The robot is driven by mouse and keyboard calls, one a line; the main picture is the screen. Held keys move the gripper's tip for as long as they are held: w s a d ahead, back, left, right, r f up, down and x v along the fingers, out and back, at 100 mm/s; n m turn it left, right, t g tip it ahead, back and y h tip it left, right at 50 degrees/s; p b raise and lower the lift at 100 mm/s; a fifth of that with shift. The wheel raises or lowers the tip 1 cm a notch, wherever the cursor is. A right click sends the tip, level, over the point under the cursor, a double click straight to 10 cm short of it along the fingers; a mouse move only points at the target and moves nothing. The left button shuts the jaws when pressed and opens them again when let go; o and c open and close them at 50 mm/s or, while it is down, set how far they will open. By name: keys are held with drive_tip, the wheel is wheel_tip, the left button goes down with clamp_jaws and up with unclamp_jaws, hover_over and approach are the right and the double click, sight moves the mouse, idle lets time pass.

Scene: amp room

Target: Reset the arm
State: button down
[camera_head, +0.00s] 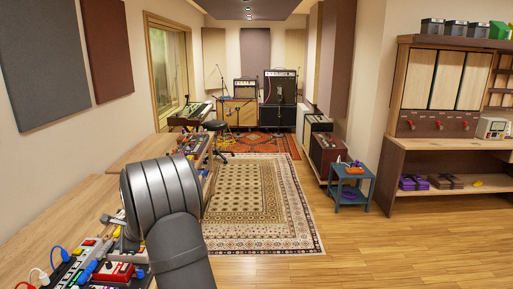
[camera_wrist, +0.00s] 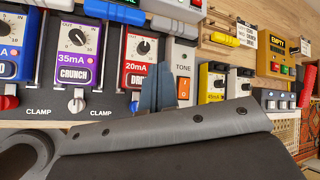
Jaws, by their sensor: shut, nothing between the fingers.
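My gripper (camera_wrist: 158,90) shows in the wrist view as two narrow dark blue-grey fingertips close together. It is shut and holds nothing. It is in front of a row of pedals, between a red pedal (camera_wrist: 137,62) marked 20mA and a grey pedal (camera_wrist: 182,60) marked TONE. I cannot tell whether the tips touch anything. In the head view my arm's dark grey links rise over the left bench, and my gripper is hidden there.
A purple CRUNCH pedal (camera_wrist: 78,45) and yellow pedals (camera_wrist: 212,82) stand close by on the bench. In the head view, a power strip (camera_head: 72,262) with plugs lies beside my arm. The patterned rug (camera_head: 245,200) and wood floor are clear. A blue side table (camera_head: 348,183) stands right.

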wheel_tip(320, 180, down, 3)
drive_tip(key=shift+s+f, duration=0.1)
drive_tip(key=shift+f, duration=0.1)
wheel_tip(320, 180, up, 7)
wheel_tip(320, 180, up, 5)
drive_tip(key=m+g+h, duration=0.1)
drive_tip(key=m+g, duration=0.1)
hover_over(128, 270)
drive_tip(key=d, duration=0.3)
drive_tip(key=d+r+m+g+h, duration=0.1)
drive_tip(key=d+r+m+h, duration=0.1)
drive_tip(key=d, duration=0.3)
drive_tip(key=shift+w+d+r+m+h, duration=0.2)
drive_tip(key=shift+r+m+h, duration=0.25)
drive_tip(key=shift+r, duration=0.35)
idle(0.4)
idle(1.1)
